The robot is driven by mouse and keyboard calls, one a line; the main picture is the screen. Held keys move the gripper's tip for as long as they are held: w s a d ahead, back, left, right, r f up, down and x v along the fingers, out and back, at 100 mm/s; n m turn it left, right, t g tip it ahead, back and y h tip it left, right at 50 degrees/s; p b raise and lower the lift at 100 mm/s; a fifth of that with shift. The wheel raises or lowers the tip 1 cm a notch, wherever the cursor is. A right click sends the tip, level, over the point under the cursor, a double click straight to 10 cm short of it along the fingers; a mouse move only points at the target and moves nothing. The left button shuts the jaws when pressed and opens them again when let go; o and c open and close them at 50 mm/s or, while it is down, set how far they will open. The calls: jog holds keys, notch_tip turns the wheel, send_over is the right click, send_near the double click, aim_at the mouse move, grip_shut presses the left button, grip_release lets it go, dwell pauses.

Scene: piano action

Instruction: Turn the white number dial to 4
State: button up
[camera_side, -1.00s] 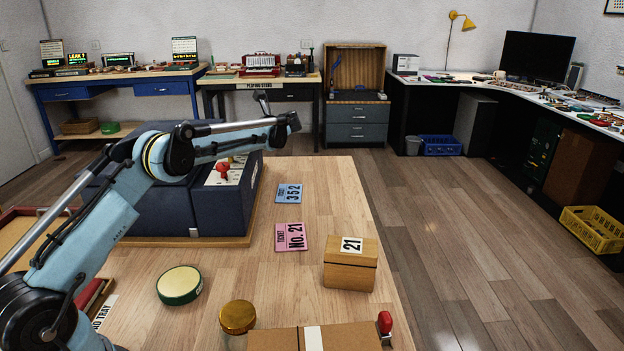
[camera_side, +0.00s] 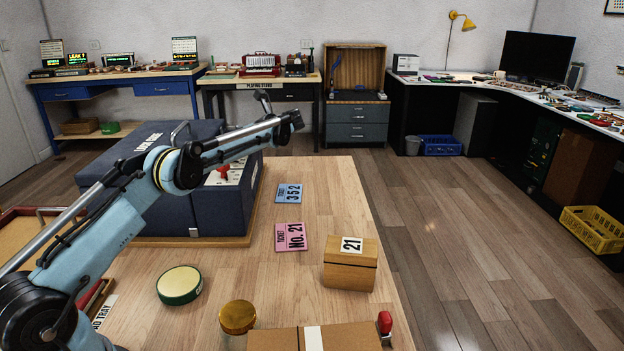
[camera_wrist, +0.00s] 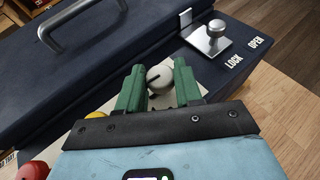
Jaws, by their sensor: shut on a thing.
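The white number dial (camera_wrist: 159,77) shows in the wrist view as a round white knob with a dark line on its face. It sits on a pale panel set into the dark blue case (camera_wrist: 250,72). My gripper (camera_wrist: 159,72) has green fingers, one on each side of the dial, shut on it. The numbers around the dial are hidden or too small to read. In the side view the case (camera_side: 222,208) stands on the wooden table, and my arm reaches across it. The dial and the gripper fingers cannot be made out there.
A silver latch knob (camera_wrist: 214,30) marked LOCK and OPEN is close beyond the dial. A yellow knob (camera_wrist: 97,115) and a red knob (camera_wrist: 34,170) lie left of my gripper. A metal handle (camera_wrist: 80,38) is on the case. Blue and pink tickets (camera_side: 291,237) lie right of the case.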

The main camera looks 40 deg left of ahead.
jog(key=shift+w+d, duration=0.15)
jog(key=shift+w, duration=0.25)
jog(key=shift+s+d+n+g, duration=0.1)
jog(key=shift+s+n+g, duration=0.2)
jog(key=shift+g, duration=0.1)
jog(key=o, duration=0.8)
jog(key=shift+o, duration=1)
jog(key=shift+s, duration=0.1)
jog(key=shift+w+a+m+t, duration=0.25)
jog(key=shift+m+t, duration=0.15)
jog(key=shift+t, duration=0.1)
jog(key=shift+s, duration=0.1)
